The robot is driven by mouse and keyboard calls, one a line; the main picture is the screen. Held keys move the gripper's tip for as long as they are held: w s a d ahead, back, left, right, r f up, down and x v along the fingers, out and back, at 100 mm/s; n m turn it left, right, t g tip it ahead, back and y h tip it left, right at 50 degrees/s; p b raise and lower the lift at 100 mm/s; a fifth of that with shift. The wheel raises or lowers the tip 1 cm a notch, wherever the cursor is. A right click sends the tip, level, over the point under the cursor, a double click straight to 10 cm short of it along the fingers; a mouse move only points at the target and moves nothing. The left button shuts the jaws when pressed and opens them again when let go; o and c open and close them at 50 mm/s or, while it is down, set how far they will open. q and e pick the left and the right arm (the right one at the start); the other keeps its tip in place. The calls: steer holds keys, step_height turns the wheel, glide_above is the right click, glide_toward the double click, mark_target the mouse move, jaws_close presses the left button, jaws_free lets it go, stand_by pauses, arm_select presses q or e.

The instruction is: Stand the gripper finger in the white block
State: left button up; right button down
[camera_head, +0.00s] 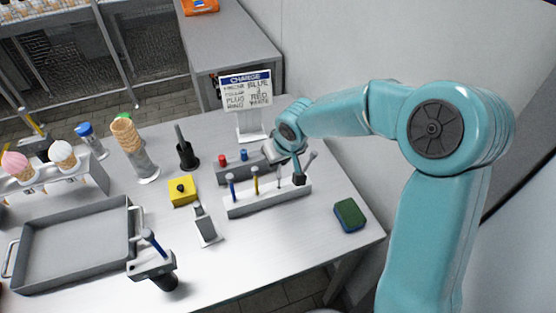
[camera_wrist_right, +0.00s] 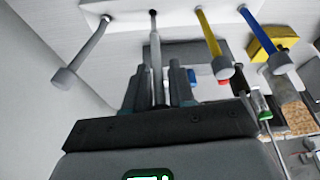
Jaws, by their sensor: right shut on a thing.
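The white block (camera_head: 262,206) stands at the middle right of the table, and its edge shows at the top of the right wrist view (camera_wrist_right: 125,8). Blue (camera_head: 232,187), yellow (camera_head: 255,181) and grey (camera_wrist_right: 85,52) gripper fingers stand in it. My right gripper (camera_wrist_right: 160,78) is shut on another pale grey gripper finger (camera_wrist_right: 155,52), between the yellow and grey ones. The held finger's thin end meets a dark hole in the block; how deep it sits cannot be told. Its other end is hidden between the jaws. My left gripper is not in view.
A grey block with red and blue plugs (camera_head: 238,163) lies behind the white block. A sign (camera_head: 246,92) stands farther back. A yellow box (camera_head: 183,191), a grey stand (camera_head: 206,227) and a tray (camera_head: 75,284) are leftward.

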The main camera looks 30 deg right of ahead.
stand_by(0.8)
steer(key=shift+f+b, duration=2.25)
steer(key=shift+b, duration=0.35)
steer(key=c, duration=0.9)
jaws_free()
steer(key=shift+o, duration=0.2)
steer(key=shift+r, duration=0.1)
steer(key=v, duration=1.6)
steer(key=shift+p, duration=0.35)
steer(key=shift+s+r, duration=0.1)
steer(key=shift+r, duration=0.05)
